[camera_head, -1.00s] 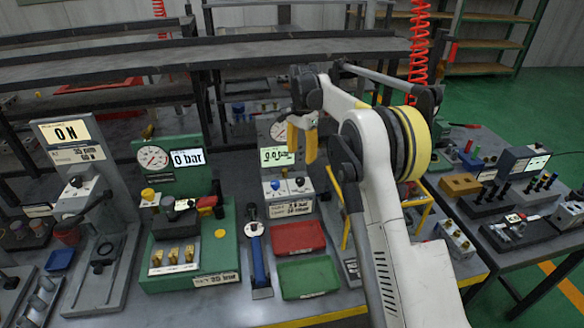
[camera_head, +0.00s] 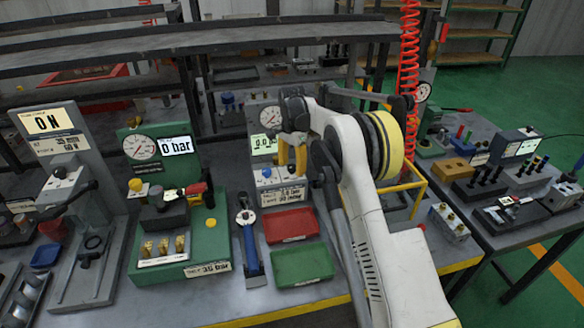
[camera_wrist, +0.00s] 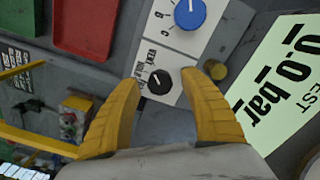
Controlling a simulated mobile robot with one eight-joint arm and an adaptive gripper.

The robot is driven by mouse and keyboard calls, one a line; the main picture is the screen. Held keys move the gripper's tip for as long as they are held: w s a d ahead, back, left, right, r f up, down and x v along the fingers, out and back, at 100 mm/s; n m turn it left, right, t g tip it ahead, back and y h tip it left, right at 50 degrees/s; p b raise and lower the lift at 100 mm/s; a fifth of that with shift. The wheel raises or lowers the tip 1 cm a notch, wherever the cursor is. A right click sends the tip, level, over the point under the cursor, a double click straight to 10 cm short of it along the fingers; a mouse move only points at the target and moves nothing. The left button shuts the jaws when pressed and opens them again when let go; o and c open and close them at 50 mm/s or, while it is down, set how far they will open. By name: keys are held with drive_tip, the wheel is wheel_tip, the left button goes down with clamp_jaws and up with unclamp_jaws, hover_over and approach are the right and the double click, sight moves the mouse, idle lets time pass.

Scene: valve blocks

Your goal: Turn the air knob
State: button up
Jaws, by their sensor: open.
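A light grey panel with two knobs stands below a pale pressure display (camera_head: 263,145). In the wrist view the blue knob (camera_wrist: 190,13) is at the top, and the small black knob (camera_wrist: 159,82) is near the centre beside a partly readable label. I cannot tell from the print which is the air knob. My gripper (camera_wrist: 160,88) is open and empty, its yellow fingers either side of the black knob. Contact with it cannot be seen. In the head view my gripper (camera_head: 291,168) is at the panel, partly covering its right side. The display (camera_wrist: 285,85) reads 0.0 bar.
A brass knob (camera_wrist: 215,70) sits close to the right finger. Red (camera_head: 290,225) and green (camera_head: 302,266) trays lie in front of the panel. A blue-handled tool (camera_head: 250,250) lies to their left, beside a green valve block (camera_head: 205,245). A yellow frame (camera_head: 410,195) stands right.

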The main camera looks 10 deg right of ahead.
clamp_jaws()
drive_tip(key=shift+n, duration=0.3)
drive_tip(key=n+p, duration=0.1)
drive_tip(key=n, duration=0.2)
drive_tip(key=n+p, duration=0.1)
drive_tip(key=n, duration=0.8)
drive_tip(key=shift+n, duration=0.3)
drive_tip(key=n+p, duration=0.1)
drive_tip(key=n, duration=0.3)
drive_tip(key=shift+n, duration=0.3)
